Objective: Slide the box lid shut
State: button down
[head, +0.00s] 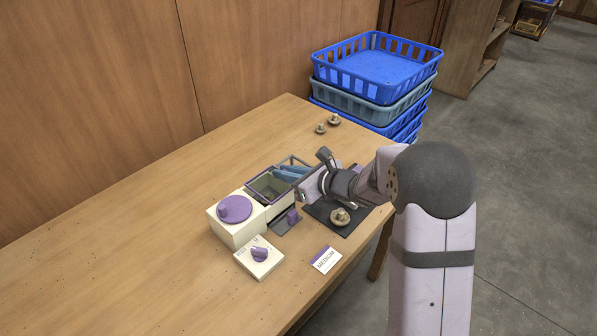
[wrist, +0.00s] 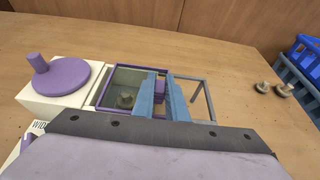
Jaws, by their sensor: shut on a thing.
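The cream box (head: 283,207) stands mid-table beside a white unit. A purple-framed, see-through lid (head: 262,179) lies at its top; in the wrist view its purple frame (wrist: 109,80) surrounds a greenish pane or opening with a mushroom (wrist: 126,99) beneath. A grey rail frame (wrist: 203,92) extends to the right of the purple frame. My gripper (wrist: 160,88) has its two blue fingers on either side of a purple handle (wrist: 161,91) at the lid's right side and is shut on it. My fingers hide part of the lid and box, so how far the lid covers the box is unclear.
A white unit with a purple turntable knob (head: 235,209) adjoins the box on the left. In front are a dial panel (head: 248,264) and a MEDIUM card (head: 326,258). A mushroom (head: 340,216) lies on a dark mat. Blue crates (head: 361,85) stand behind; the left tabletop is clear.

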jog(key=shift+s+a+b, duration=0.35)
jog(key=shift+s+a, duration=0.55)
jog(key=shift+a, duration=0.05)
jog(key=c, duration=1.8)
grip_release()
jog(key=shift+s, duration=0.1)
jog(key=shift+o, duration=0.2)
jog(key=shift+s+d+r, duration=0.2)
jog(key=shift+d, duration=0.15)
jog(key=v, duration=0.6)
jog(key=shift+s+b, duration=0.2)
jog(key=shift+b, duration=0.1)
jog(key=shift+d, duration=0.1)
